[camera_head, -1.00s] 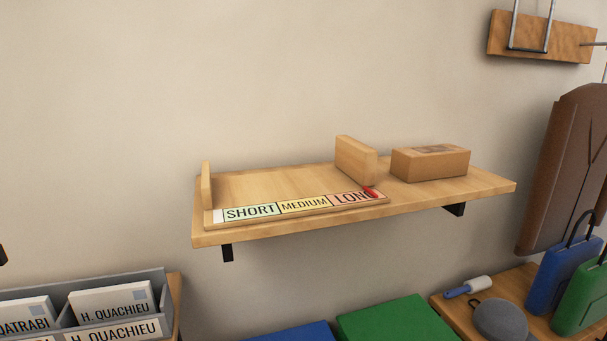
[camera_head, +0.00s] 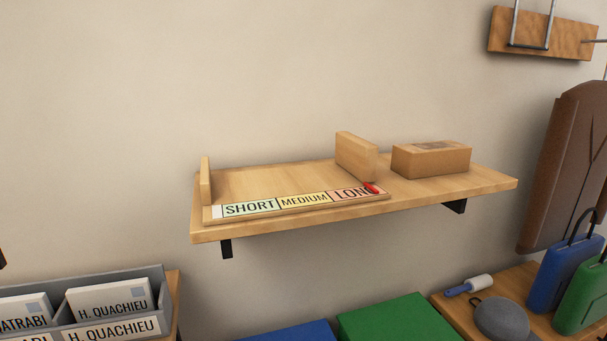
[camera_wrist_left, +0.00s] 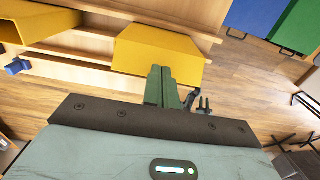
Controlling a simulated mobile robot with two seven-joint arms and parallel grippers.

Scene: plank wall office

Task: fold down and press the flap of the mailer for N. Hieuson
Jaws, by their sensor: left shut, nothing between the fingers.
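In the left wrist view, my left gripper (camera_wrist_left: 160,72) is shut with nothing between its fingers. Its tips are at a yellow piece (camera_wrist_left: 158,45) that looks like a mailer or its flap, lying over a wooden surface. I cannot tell whether the tips touch it. A second yellow piece with a folded, open-looking end (camera_wrist_left: 45,22) is at the upper left. No name is readable on either, so I cannot tell which is for N. Hieuson. The head view shows no mailer and neither gripper. My right gripper is not in view.
In the head view, a wall shelf (camera_head: 450,193) bears a SHORT/MEDIUM/LONG strip (camera_head: 278,205) and a cardboard box (camera_head: 431,160). A grey sorter (camera_head: 60,289) holds labelled envelopes at lower left. Bags and a lint roller (camera_head: 468,286) are at lower right.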

